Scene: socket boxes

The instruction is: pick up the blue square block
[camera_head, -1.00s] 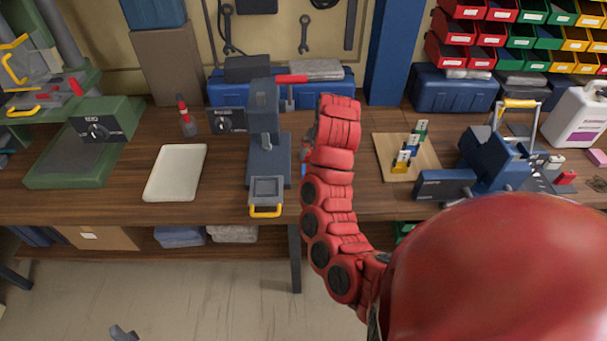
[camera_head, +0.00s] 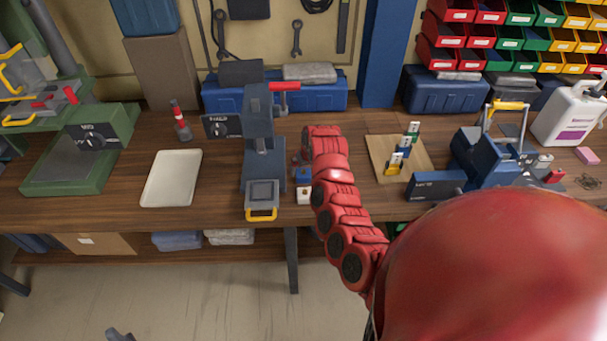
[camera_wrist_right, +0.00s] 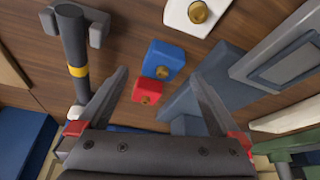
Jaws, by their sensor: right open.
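A white block (camera_wrist_right: 190,12) lies further off. My right gripper (camera_wrist_right: 158,76) is open, its fingers apart on either side of the blue and red blocks, holding nothing. In the head view my red right arm hides most of this gripper. My left gripper cannot be made out with certainty.
A grey-blue press (camera_head: 262,165) stands close left of the blocks. A hammer (camera_wrist_right: 75,50) is close to one finger in the wrist view. A wooden board (camera_head: 383,170) with coloured pieces lies to the right, a white tray (camera_head: 171,178) to the left.

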